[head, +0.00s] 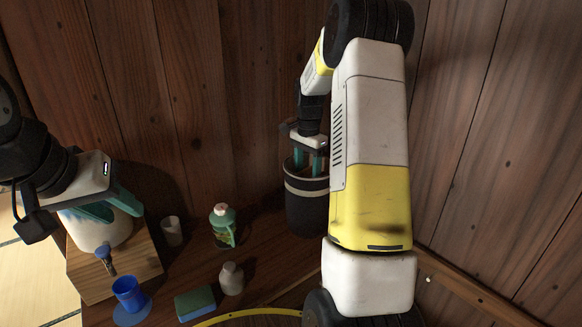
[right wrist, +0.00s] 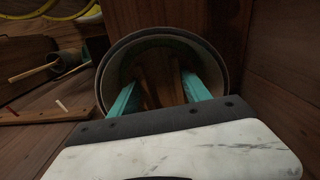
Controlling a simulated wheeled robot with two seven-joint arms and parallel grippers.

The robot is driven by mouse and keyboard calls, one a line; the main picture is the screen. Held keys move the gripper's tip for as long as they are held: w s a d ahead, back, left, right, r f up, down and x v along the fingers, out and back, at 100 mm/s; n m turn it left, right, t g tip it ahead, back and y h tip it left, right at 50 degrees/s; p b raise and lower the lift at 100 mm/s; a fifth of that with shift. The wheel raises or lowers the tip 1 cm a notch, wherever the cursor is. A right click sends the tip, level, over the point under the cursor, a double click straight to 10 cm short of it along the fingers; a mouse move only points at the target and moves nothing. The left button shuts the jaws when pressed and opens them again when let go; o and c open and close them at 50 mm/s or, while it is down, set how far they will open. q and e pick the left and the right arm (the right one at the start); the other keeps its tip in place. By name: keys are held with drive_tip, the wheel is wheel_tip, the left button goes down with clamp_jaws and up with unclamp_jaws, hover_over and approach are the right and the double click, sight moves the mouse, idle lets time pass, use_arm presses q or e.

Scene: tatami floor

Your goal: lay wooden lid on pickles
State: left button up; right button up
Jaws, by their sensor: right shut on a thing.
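A dark round crock (head: 307,212) with a pale band near its rim stands against the back wall. Its rim (right wrist: 104,62) fills the middle of the right wrist view. My right gripper (head: 318,168) reaches down into its mouth, with both teal fingers inside the rim. In the right wrist view the fingers are shut on a brown wooden piece, apparently the wooden lid (right wrist: 160,88), inside the crock. Whether it lies flat is too dark to tell, and no pickles show. My left gripper (head: 117,207) is at the left, fingers apart and empty, by a white dispenser.
The white dispenser (head: 98,236) has a tap and stands on a wooden box (head: 135,268). A blue cup (head: 128,291), a sponge (head: 195,303), a small bottle (head: 231,279), a green-and-white bottle (head: 223,228) and a pale cup (head: 172,232) stand nearby. Wooden walls close in behind and right.

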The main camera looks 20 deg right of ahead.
drive_tip(key=o, duration=1.4)
drive_tip(key=shift+f, duration=0.1)
wheel_tip(320, 180, up, 12)
drive_tip(key=s+a+r+n+t+y, duration=0.1)
drive_tip(key=s+a+r+n+t, duration=0.1)
drive_tip(key=s+a+r+n, duration=0.3)
drive_tip(key=s+a+r+n+t, duration=0.1)
drive_tip(key=s+a+r, duration=0.15)
drive_tip(key=s, duration=0.45)
drive_tip(key=s+a+f+n+t, duration=0.1)
drive_tip(key=s+a+n, duration=0.1)
drive_tip(key=s, duration=0.3)
drive_tip(key=s+a+f+n+t, duration=0.1)
drive_tip(key=s+a+n, duration=0.1)
drive_tip(key=s, duration=0.3)
drive_tip(key=s+a+f+n+t+y, duration=0.1)
drive_tip(key=s+a+n, duration=0.1)
drive_tip(key=s, duration=0.4)
drive_tip(key=shift+a+f+n, duration=0.15)
drive_tip(key=shift+a+n, duration=0.25)
drive_tip(key=shift+n, duration=0.4)
